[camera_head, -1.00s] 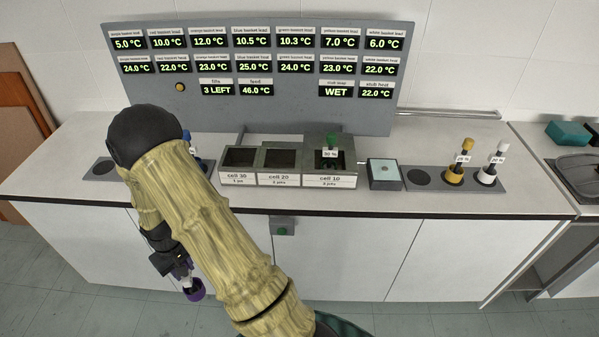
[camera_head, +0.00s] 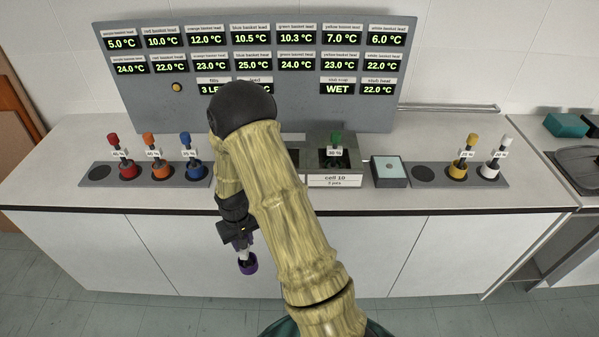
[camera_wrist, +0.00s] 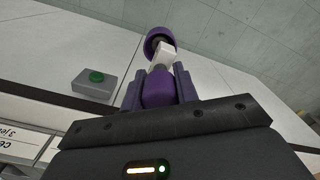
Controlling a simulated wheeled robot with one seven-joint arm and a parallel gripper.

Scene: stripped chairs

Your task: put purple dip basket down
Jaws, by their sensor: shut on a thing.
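The purple dip basket (camera_head: 248,263) hangs below my gripper (camera_head: 241,240) in the head view, in front of the counter's white cabinet face and apart from it. In the wrist view my gripper (camera_wrist: 159,93) is shut on the basket's purple handle, and the basket's round purple cup (camera_wrist: 160,40) shows beyond a white tag. The left rack (camera_head: 99,173) has an empty round spot at its far left. The right rack (camera_head: 422,174) has an empty round spot at its left end.
Red (camera_head: 127,171), orange (camera_head: 160,171) and blue (camera_head: 193,170) baskets stand in the left rack; yellow (camera_head: 457,171) and white (camera_head: 489,171) stand in the right rack. A green basket (camera_head: 335,140) stands in cell 10 (camera_head: 335,180). A pale-topped block (camera_head: 389,171) sits beside it. My arm hides the other cells.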

